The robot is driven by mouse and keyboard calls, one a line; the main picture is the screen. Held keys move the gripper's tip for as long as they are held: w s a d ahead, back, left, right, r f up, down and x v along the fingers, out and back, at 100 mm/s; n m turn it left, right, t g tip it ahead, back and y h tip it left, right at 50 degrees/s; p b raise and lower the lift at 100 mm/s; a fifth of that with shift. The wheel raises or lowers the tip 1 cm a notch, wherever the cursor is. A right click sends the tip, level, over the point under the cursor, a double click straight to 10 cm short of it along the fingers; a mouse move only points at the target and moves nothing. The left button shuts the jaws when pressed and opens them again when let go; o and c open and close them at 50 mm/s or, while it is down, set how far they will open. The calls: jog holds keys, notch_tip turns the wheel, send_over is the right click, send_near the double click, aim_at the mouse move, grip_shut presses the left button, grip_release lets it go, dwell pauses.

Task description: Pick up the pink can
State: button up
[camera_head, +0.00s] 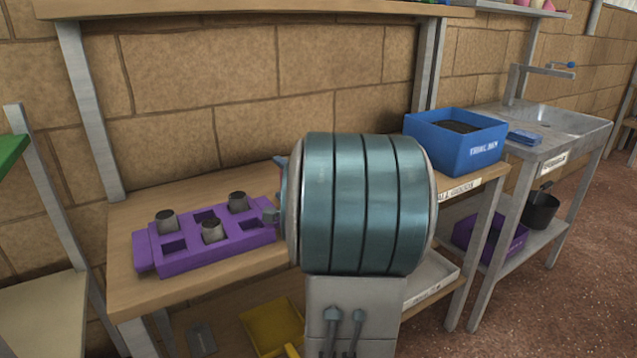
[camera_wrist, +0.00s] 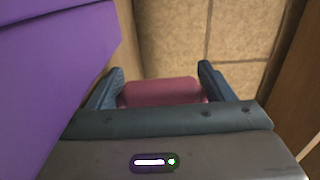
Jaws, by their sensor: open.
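The pink can (camera_wrist: 162,92) shows in the wrist view as a dull pink rounded shape. It lies between the two blue fingers of my gripper (camera_wrist: 160,72), its lower part hidden by the gripper body. My gripper is open, with the fingers on either side of the can. I cannot tell whether either finger touches it. In the head view my large teal arm link covers most of this spot. Only small bits of the gripper show at its left edge, beside the purple tray (camera_head: 190,262).
The purple tray has several square holes, some holding dark pots (camera_head: 212,231); it fills the left of the wrist view (camera_wrist: 50,70). A blue bin (camera_head: 470,150) stands right on the wooden bench (camera_head: 130,300). A brick wall (camera_head: 210,80) is behind, and a sink (camera_head: 560,122) is far right.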

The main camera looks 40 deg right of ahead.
jog(key=shift+w, duration=0.2)
jog(key=c, duration=0.8)
